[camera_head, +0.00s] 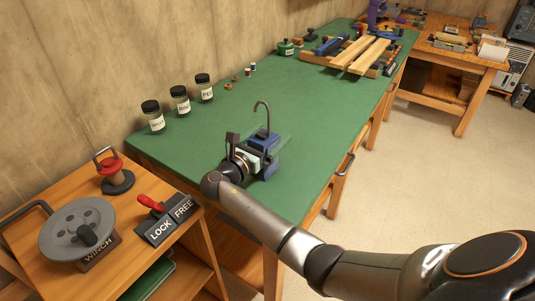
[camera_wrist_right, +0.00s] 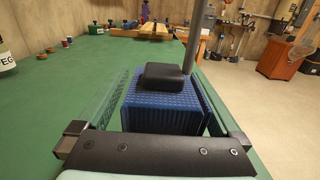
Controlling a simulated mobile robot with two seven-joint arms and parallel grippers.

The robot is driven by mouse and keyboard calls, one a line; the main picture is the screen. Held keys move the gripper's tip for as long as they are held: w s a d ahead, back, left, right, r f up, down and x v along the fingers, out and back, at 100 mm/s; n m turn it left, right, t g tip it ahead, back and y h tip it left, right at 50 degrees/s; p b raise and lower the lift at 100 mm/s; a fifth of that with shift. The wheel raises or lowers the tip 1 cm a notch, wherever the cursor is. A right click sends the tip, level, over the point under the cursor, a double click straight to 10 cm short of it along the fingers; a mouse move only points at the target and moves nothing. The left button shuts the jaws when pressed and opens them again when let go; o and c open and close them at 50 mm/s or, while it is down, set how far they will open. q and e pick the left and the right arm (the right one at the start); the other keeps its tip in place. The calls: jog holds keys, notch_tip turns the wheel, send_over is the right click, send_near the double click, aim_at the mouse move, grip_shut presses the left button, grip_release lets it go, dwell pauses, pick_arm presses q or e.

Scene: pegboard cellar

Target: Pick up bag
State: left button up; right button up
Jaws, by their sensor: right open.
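My right gripper (camera_head: 268,146) is over the near part of the green workbench and is open. A grey rod rises beside this block. In the head view the blue block (camera_head: 266,165) is partly hidden by my gripper, and the rod ends in a hook. I cannot tell whether the fingers touch it. A purple thing (camera_head: 376,14) stands at the far end; I cannot tell which thing is the bag. My left gripper is not in view.
Several labelled jars (camera_head: 180,100) and small spools line the wall side of the green bench (camera_head: 200,155). Wooden planks (camera_head: 365,52) lie farther back. A winch (camera_head: 78,230) and a lock lever are on the cart at left. The bench middle is clear.

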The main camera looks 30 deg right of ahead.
jog(key=shift+c, duration=0.2)
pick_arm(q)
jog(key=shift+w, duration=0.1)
pick_arm(e)
jog(key=c, duration=1.4)
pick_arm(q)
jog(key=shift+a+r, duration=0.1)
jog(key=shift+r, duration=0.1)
pick_arm(e)
jog(key=shift+r, duration=0.15)
